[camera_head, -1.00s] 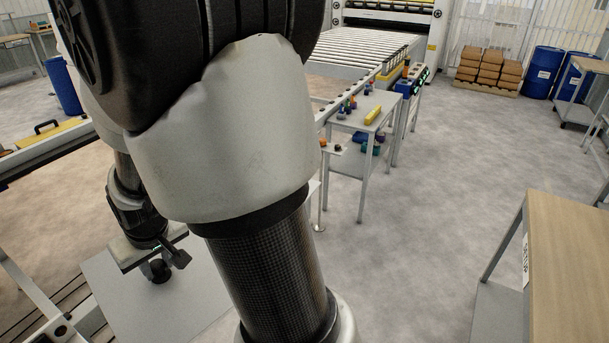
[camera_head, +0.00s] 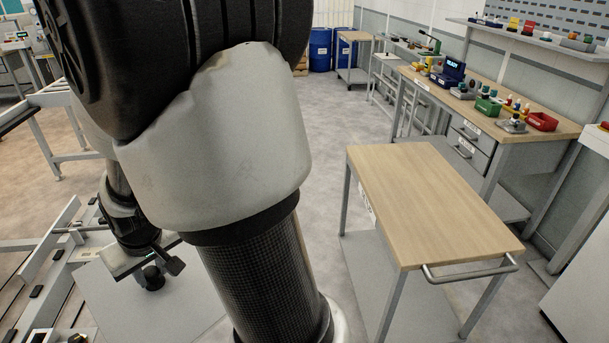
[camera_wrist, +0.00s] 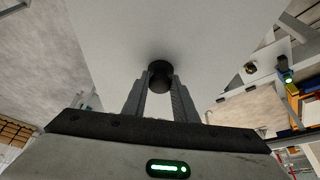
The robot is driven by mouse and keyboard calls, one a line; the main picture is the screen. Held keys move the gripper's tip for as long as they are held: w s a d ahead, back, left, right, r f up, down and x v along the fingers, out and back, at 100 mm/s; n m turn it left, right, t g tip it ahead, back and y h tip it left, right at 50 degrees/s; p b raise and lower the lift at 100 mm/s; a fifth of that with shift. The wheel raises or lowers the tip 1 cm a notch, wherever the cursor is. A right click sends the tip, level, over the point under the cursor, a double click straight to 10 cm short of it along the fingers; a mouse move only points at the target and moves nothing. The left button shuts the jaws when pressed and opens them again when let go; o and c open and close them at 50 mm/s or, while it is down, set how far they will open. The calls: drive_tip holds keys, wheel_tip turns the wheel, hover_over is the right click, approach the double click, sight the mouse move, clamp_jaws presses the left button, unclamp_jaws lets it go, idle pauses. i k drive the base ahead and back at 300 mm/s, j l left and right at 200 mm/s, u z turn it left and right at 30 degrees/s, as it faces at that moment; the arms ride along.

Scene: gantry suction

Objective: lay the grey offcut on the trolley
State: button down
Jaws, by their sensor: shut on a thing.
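The grey offcut (camera_head: 165,315) is a flat light-grey sheet at the lower left of the head view. It fills the upper middle of the wrist view (camera_wrist: 205,35). A round black knob (camera_wrist: 158,68) sits on its face. My gripper (camera_head: 152,277) is shut on this knob, with one finger on each side, and the sheet hangs from it. The trolley (camera_head: 425,195) has a bare pale wood top, grey legs, a lower shelf and a metal handle. It stands right of my arm, well apart from the sheet. My arm hides the middle of the head view.
A white cabinet (camera_head: 590,250) is at the right edge. A grey frame (camera_head: 50,240) lies left of the sheet. Bare floor (camera_head: 335,120) is open beyond the trolley.

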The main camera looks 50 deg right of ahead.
sight(420, 196)
drive_tip(key=z, duration=4.15)
drive_tip(key=j+z, duration=0.2)
drive_tip(key=j, duration=0.6)
drive_tip(key=k+j, duration=0.1)
drive_tip(key=j, duration=3.35)
